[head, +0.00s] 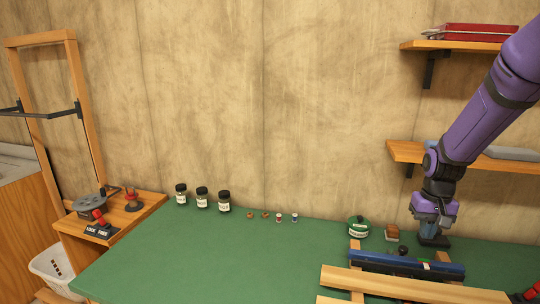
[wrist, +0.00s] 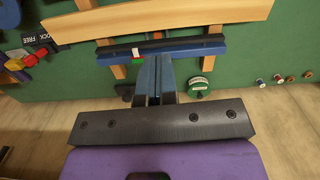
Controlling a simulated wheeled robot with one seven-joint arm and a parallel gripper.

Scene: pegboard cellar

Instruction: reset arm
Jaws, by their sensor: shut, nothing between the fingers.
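My purple arm reaches down from the upper right in the head view. My gripper (head: 432,226) is low over the back right of the green bench, close to the wall. In the wrist view my gripper (wrist: 154,62) has its two blue-grey fingers together with nothing between them. The fingers overlap the view of a long blue and black bar (wrist: 195,45); I cannot tell whether they touch anything.
The blue bar (head: 400,264) and a wooden plank (head: 400,284) lie at the front right. A green round tin (head: 358,227) and brown block (head: 392,232) stand left of my gripper. Shelves (head: 420,150) project from the wall beside my arm. The bench's left middle (head: 220,255) is clear.

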